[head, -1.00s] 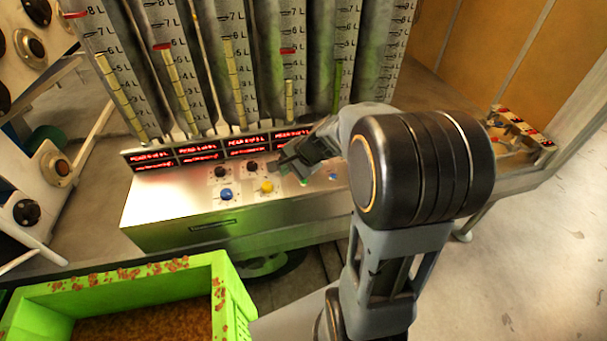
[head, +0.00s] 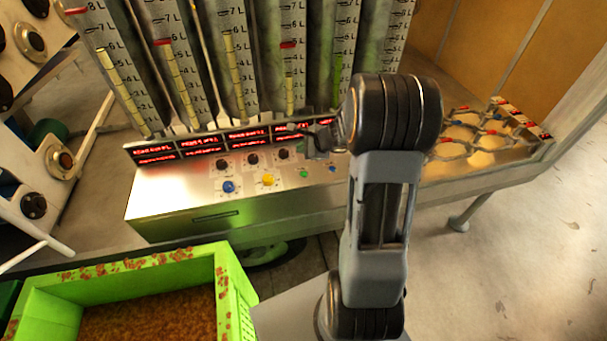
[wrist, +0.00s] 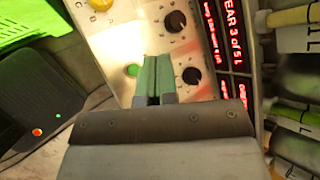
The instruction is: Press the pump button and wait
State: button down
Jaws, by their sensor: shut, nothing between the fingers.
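The control panel (head: 180,200) has a row of black knobs (head: 252,159) and a front row of coloured controls: a blue one (head: 228,186), a yellow one (head: 267,180), a green button (head: 304,173) and a smaller blue one (head: 332,168). I cannot read which is the pump button. My gripper (head: 306,138) is shut and empty, raised near the right end of the panel. In the wrist view my gripper (wrist: 158,62) has its fingers together, between the green button (wrist: 132,70) and a black knob (wrist: 191,76), apparently apart from both.
Red displays (head: 247,137) run along the panel's back, below several tall graduated columns (head: 220,50). A green crate (head: 228,290) with brown contents stands in front at left. A side tray (head: 480,165) with pale round items lies right. A white panel with dials (head: 60,160) stands left.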

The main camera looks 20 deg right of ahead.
jog(key=b, duration=0.6)
send_over(303, 175)
notch_tip(303, 175, down, 7)
jog(key=shift+f, duration=0.2)
jog(key=shift+f+b, duration=0.55)
jog(key=shift+f+b, duration=0.8)
jog(key=shift+b, duration=0.25)
dwell(1.8)
jog(key=shift+r, duration=0.15)
jog(key=shift+r+p, duration=0.55)
jog(key=shift+r, duration=0.15)
dwell(0.3)
jog(key=shift+r+p, duration=1.9)
jog(key=shift+r, duration=0.6)
notch_tip(303, 175, up, 10)
jog(key=p, duration=0.7)
jog(key=shift+p, duration=0.35)
